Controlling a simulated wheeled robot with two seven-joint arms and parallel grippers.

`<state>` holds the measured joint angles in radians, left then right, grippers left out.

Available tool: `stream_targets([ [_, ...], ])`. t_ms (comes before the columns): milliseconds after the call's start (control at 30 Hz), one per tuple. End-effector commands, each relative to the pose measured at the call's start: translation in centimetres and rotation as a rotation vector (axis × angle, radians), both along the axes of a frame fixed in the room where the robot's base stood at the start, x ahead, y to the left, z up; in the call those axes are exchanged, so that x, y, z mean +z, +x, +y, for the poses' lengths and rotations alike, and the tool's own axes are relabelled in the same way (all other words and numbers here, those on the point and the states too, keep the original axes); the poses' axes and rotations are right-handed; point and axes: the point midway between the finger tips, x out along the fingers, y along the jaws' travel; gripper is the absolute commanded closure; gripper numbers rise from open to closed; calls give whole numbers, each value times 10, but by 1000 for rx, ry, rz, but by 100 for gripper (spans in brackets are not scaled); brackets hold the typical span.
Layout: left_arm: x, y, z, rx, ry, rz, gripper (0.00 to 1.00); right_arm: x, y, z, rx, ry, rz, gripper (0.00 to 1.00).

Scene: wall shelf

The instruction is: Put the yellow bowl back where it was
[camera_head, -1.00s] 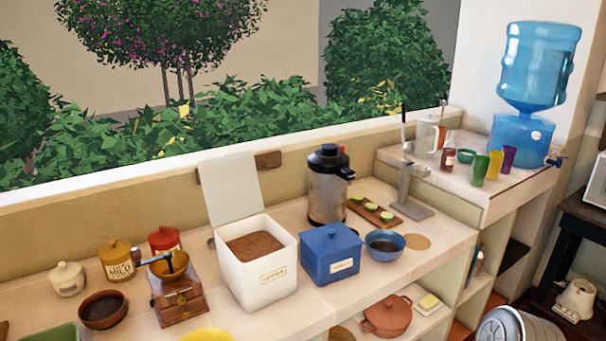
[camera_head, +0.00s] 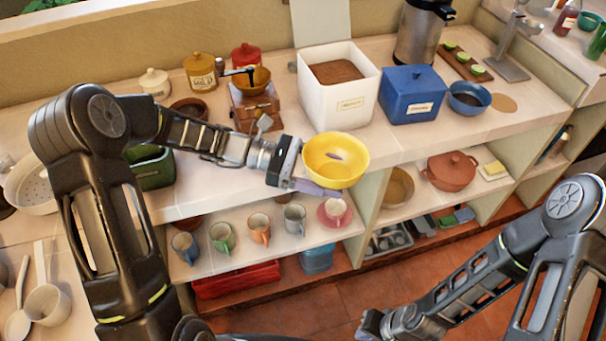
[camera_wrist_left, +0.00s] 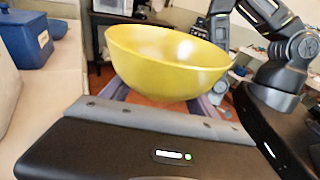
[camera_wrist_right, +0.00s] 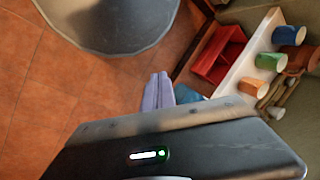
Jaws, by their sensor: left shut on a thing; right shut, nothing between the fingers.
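The yellow bowl (camera_head: 336,160) is held up just in front of the counter edge, opening upward, with its inside visible. My left gripper (camera_head: 318,188) is shut on it from the left and below. In the left wrist view the bowl (camera_wrist_left: 165,65) sits between the fingers, roughly upright, and its outer side hides much of them. My right gripper (camera_head: 368,326) is low over the floor at lower right, away from the bowl. In the right wrist view its fingers (camera_wrist_right: 158,92) are together and empty.
A coffee grinder (camera_head: 256,105), white canister (camera_head: 337,105) and blue box (camera_head: 412,98) stand on the counter (camera_head: 410,143) behind the bowl. Below are shelves with several mugs, a pink cup on a saucer (camera_head: 335,213), a brown bowl (camera_head: 397,187) and a red pot (camera_head: 450,168). Bare counter lies before the canister.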

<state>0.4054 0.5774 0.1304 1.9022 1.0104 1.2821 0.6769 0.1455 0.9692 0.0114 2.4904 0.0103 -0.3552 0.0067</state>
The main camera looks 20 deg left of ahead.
Motion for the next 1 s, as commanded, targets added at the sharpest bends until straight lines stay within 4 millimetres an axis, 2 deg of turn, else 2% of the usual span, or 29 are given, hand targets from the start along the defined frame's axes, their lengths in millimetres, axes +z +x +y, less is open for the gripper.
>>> stream_targets([
  [33, 4, 1, -9, -39, -1, -4, 100, 0, 0, 0, 0, 0, 0, 100],
  [133, 9, 1, -19, -90, -1, -2, 100, 0, 0, 0, 0, 0, 0, 100],
  [467, 12, 0, -24, -115, -1, -1, 100, 0, 0, 0, 0, 0, 0, 100],
  [667, 12, 0, -23, -113, 0, 0, 100, 3, 9, 0, -7, 0, -6, 84],
  [800, 12, 0, -23, -113, -1, 0, 100, 15, 39, 0, -34, 2, -23, 73],
  [867, 12, 0, -23, -113, -1, 0, 100, 25, 59, 1, -54, 4, -34, 72],
  [1000, 12, 0, -23, -113, -1, 0, 100, 66, 117, 5, -114, 11, -63, 72],
])
